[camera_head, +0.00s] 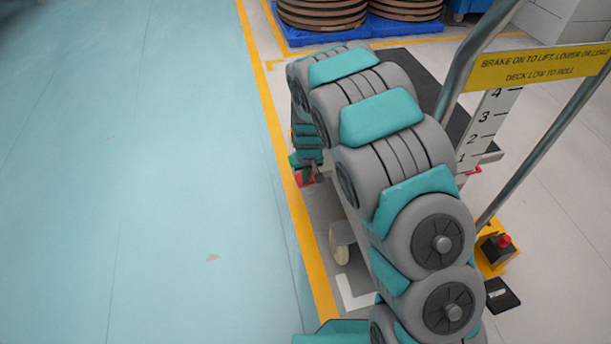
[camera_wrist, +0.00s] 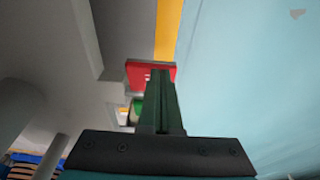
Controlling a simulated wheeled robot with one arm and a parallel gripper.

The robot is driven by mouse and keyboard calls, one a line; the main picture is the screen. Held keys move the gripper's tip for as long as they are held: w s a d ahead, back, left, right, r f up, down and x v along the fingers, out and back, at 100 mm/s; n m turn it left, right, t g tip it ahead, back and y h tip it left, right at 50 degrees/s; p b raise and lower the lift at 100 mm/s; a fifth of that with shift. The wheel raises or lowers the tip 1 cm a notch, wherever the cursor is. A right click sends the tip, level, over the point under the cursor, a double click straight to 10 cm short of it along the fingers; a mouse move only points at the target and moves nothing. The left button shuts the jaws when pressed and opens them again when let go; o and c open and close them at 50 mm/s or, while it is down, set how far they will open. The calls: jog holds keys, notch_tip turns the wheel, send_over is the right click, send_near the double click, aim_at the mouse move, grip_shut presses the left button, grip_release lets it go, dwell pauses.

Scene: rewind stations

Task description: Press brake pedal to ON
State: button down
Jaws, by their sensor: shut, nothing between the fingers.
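A red pedal (camera_wrist: 134,73) shows in the wrist view, with my gripper's closed fingers (camera_wrist: 158,76) in front of it. The fingertips overlap the pedal; I cannot tell whether they touch it. A green piece (camera_wrist: 138,108), possibly a second pedal, is partly hidden behind the fingers. No ON marking on the pedals is legible. My gripper is shut and empty.
The lift cart carries a yellow sign (camera_head: 540,66) reading "BRAKE ON TO LIFT, LOWER OR LOAD, DECK LOW TO ROLL". A yellow unit with a red button (camera_head: 505,240) sits at its right. Reels on blue pallets (camera_head: 345,31) stand behind. The blue floor (camera_head: 130,180) at left is clear.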

jog(key=shift+f, duration=0.1)
jog(key=shift+s+d+f+t+y+b, duration=0.1)
jog(key=shift+s+f+t+y+b, duration=0.2)
jog(key=shift+s+f+t+b, duration=0.65)
jog(key=shift+s+d+f+t+b, duration=0.1)
jog(key=shift+f+t+b, duration=0.1)
jog(key=shift+f+b, duration=0.35)
jog(key=shift+s+d+f+t+b, duration=0.15)
jog(key=shift+f+b, duration=0.1)
jog(key=shift+f, duration=0.5)
jog(key=shift+w, duration=0.1)
jog(key=s+p+v, duration=0.1)
jog(key=p+v, duration=0.1)
jog(key=v, duration=1.1)
jog(key=shift+s+d, duration=0.15)
jog(key=shift+d, duration=0.1)
